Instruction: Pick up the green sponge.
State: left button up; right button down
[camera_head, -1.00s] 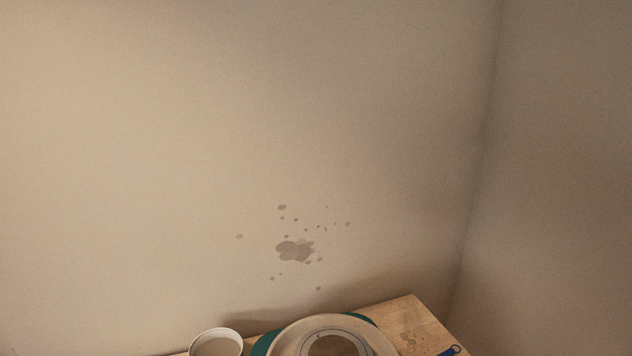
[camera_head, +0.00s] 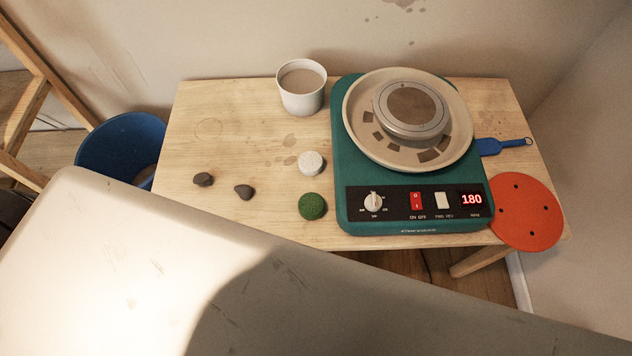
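The green sponge (camera_head: 312,206) is a small, round, dark green piece lying on the wooden table (camera_head: 223,120) near its front edge. It sits just left of the teal pottery wheel (camera_head: 350,160) and below a round whitish piece (camera_head: 311,163). It is fully visible and nothing touches it. Neither of my grippers shows in the head view.
A white cup (camera_head: 302,88) stands at the back. Two dark lumps (camera_head: 244,191) lie to the left. An orange disc (camera_head: 526,212) and a blue-handled tool (camera_head: 497,146) lie on the right. A blue bucket (camera_head: 117,143) stands left of the table. A large pale surface fills the foreground.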

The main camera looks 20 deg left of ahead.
aim_at(311, 204)
jog(key=k+j+z, duration=0.35)
jog(key=j, duration=0.15)
jog(key=k+j+z, duration=0.75)
